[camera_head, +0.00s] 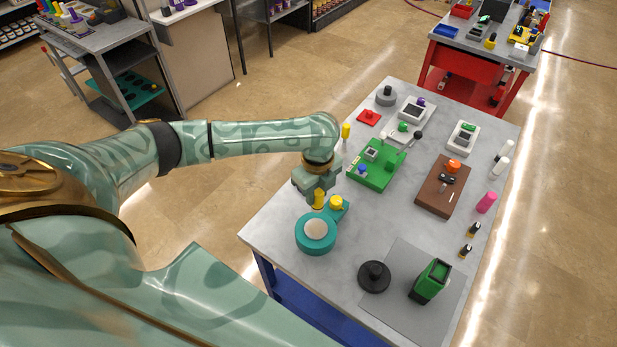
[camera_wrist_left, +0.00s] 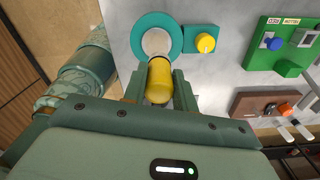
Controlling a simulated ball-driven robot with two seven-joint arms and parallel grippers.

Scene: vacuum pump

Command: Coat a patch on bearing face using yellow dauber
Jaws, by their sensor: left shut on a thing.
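My left gripper (camera_head: 317,194) is shut on the yellow dauber (camera_head: 319,201), which also shows between the fingers in the left wrist view (camera_wrist_left: 159,82). A teal ring-shaped housing (camera_head: 302,242) stands on the table just below the gripper in the head view. Its pale round top (camera_head: 315,229) looks like the bearing face, and it also shows in the left wrist view (camera_wrist_left: 156,41). The dauber's far end overlaps the edge of this face in the wrist view. I cannot tell whether they touch. No coated patch is visible. My right gripper is not in view.
A teal block with a yellow knob (camera_head: 337,203) adjoins the housing. A green fixture (camera_head: 372,172) and a brown board (camera_head: 433,197) stand farther right. A black round-based part (camera_head: 374,277) and a green-black device (camera_head: 430,281) stand near the front. Bare tabletop (camera_head: 395,225) lies between.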

